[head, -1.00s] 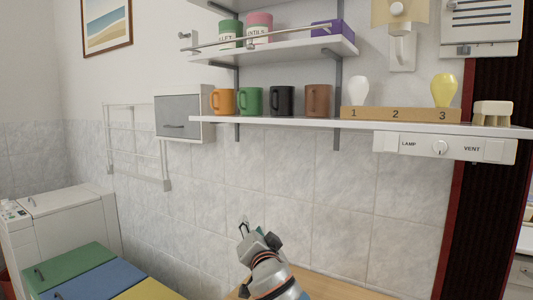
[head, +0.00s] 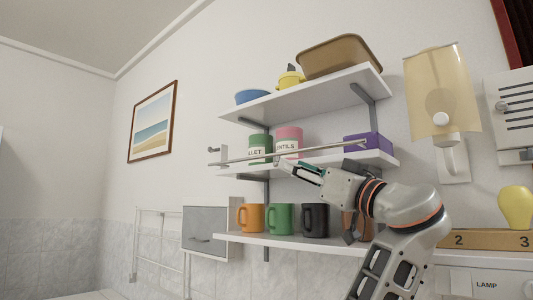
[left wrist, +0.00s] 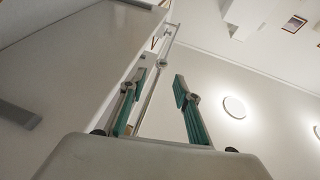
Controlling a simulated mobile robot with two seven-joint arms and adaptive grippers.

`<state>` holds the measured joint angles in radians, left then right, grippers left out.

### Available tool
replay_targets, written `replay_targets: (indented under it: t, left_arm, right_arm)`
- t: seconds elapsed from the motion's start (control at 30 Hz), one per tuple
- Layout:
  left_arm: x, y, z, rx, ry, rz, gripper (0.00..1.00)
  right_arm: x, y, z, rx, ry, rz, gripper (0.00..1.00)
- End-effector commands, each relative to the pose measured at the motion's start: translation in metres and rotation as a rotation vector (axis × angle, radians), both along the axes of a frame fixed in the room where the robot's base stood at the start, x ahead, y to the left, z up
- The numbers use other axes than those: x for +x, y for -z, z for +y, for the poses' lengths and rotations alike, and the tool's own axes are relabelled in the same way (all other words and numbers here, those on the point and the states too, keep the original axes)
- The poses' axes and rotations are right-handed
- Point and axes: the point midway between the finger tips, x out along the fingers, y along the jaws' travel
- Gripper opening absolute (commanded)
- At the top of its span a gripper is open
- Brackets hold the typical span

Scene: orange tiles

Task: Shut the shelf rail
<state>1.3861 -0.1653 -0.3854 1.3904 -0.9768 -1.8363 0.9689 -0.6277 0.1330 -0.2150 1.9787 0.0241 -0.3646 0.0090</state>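The shelf rail (head: 315,152) is a thin metal bar running across the front of the middle shelf (head: 385,160), in front of the canisters. Its left end is by a small bracket (head: 217,156); its right end is by the purple box (head: 368,143). My left gripper (head: 288,168) is just below the rail, in front of the middle shelf. In the left wrist view the gripper (left wrist: 160,98) is open, and the rail (left wrist: 158,85) shows between its two green-padded fingers. I cannot tell if they touch it. My right gripper is not in view.
A green canister (head: 260,147) and a pink canister (head: 288,141) stand behind the rail. Several mugs (head: 280,218) stand on the lower shelf (head: 290,241) below my arm. The upper shelf (head: 335,88) overhangs. A lamp (head: 442,95) is at the right.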

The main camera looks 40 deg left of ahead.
Motion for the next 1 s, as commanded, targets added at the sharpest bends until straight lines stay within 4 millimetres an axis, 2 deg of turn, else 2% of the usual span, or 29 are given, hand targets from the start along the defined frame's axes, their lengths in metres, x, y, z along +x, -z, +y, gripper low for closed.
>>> replay_targets:
  t: [0.27,0.5,0.7,0.9,0.93,1.0]
  left_arm:
    - [0.009,-0.015,0.031,0.002,-0.002,0.001,0.32]
    - [0.017,-0.026,0.059,0.002,0.001,0.001,0.32]
    - [0.02,-0.028,0.067,0.002,0.002,0.002,0.32]
    - [0.02,-0.028,0.068,0.001,0.002,0.002,0.32]
    - [0.02,-0.028,0.068,0.001,0.002,0.002,0.29]
    - [0.02,-0.028,0.068,0.001,0.002,0.002,0.11]
  right_arm:
    - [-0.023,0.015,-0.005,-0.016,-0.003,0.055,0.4]
    - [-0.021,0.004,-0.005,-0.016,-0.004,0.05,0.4]
    - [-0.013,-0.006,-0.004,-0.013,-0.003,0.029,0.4]
    - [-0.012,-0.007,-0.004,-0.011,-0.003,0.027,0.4]
    - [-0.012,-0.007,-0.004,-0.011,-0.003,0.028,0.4]
    - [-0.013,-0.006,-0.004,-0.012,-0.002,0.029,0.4]
